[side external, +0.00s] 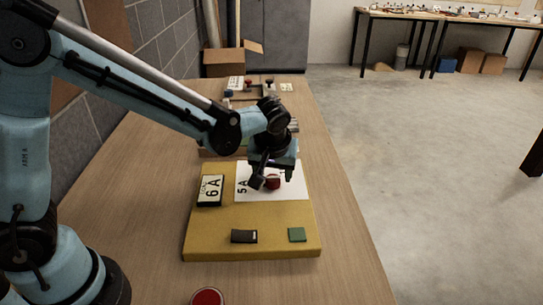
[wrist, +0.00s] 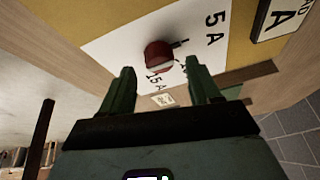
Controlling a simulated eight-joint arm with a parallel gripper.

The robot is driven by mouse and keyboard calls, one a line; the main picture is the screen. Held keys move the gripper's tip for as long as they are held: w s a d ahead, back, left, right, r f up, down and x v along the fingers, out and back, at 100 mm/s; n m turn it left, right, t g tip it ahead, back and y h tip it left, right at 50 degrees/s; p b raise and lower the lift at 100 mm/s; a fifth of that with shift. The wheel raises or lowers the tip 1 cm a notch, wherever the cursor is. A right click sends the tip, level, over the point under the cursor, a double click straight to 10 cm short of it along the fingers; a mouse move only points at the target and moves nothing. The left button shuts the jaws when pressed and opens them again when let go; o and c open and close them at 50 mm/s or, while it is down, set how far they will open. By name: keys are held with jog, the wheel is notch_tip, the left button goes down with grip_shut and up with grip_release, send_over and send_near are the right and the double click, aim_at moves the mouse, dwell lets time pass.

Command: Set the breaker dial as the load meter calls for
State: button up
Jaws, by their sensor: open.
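The breaker dial is a red knob (wrist: 158,54) on a white plate (wrist: 107,50) printed with "5 A", "15 A" and a partly hidden mark between them. A short dark pointer sticks out to the knob's right in the wrist view; I cannot tell exactly which mark it meets. In the side view the red knob (side external: 273,183) is partly covered by my gripper. The load meter (side external: 210,190) is a dark-framed white sign reading "6 A", turned sideways; its edge shows in the wrist view (wrist: 279,17). My gripper (wrist: 159,67) is open, its green fingers apart at the knob.
The plate and meter sit on a yellow board (side external: 206,244) on a wooden table (side external: 345,270). A black block (side external: 244,236) and a green square (side external: 297,235) are at its front. A red round object (side external: 207,297) is nearer the camera. Several small items and a cardboard box (side external: 224,63) are behind.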

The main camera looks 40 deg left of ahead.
jog(key=shift+x, duration=1.1)
jog(key=shift+c, duration=0.2)
jog(key=c, duration=1)
jog(key=shift+m, duration=0.4)
jog(key=m+h, duration=0.1)
jog(key=m, duration=0.1)
jog(key=m+t+h, duration=0.1)
jog(key=m, duration=0.1)
jog(key=shift+s+a+m, duration=0.1)
jog(key=shift+a+m, duration=0.1)
jog(key=shift+m, duration=0.2)
jog(key=m+h, duration=0.2)
jog(key=m, duration=0.4)
